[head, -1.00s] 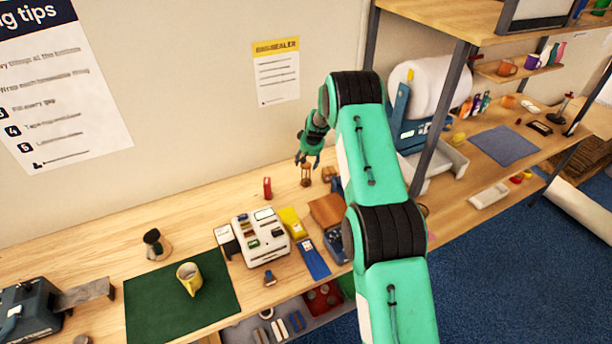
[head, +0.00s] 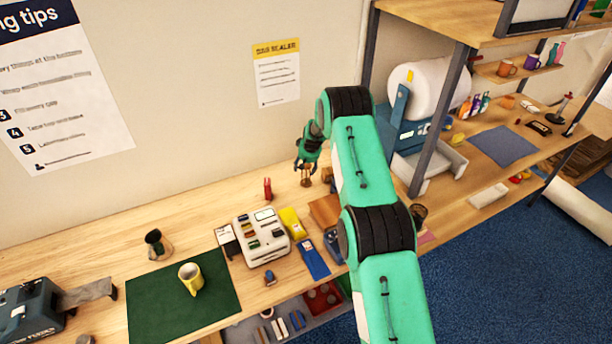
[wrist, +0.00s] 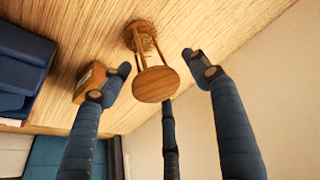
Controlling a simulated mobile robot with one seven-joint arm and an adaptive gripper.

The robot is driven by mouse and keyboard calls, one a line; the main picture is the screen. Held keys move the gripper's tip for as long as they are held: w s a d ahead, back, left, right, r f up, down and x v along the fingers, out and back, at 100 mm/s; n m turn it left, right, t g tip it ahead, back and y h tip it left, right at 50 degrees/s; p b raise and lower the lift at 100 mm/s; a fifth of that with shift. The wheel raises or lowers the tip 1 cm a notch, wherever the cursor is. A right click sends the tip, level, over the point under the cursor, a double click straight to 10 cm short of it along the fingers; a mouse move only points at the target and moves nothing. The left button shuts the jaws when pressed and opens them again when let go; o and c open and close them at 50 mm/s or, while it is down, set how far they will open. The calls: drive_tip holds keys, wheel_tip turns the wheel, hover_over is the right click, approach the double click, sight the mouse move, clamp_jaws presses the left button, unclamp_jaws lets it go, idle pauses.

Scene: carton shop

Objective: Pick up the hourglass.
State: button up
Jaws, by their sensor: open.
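The hourglass (wrist: 152,65) has round wooden end plates and thin posts, and it stands on the wooden bench. In the wrist view it lies between the spread fingers of my gripper (wrist: 157,75), with clear gaps to the left and right fingers. My gripper is open and empty. In the head view my gripper (head: 307,168) is over the hourglass (head: 306,180) at the back of the bench and hides its upper part. I cannot tell whether any finger touches it.
A small wooden block (wrist: 89,82) sits close beside the left finger in the wrist view. A red object (head: 267,188) stands left of the hourglass. A white organiser (head: 262,238) and brown box (head: 325,210) are nearer the front. The wall is close behind.

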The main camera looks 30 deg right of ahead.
idle(0.5)
drive_tip(key=c, duration=1.3)
drive_tip(key=shift+o, duration=0.2)
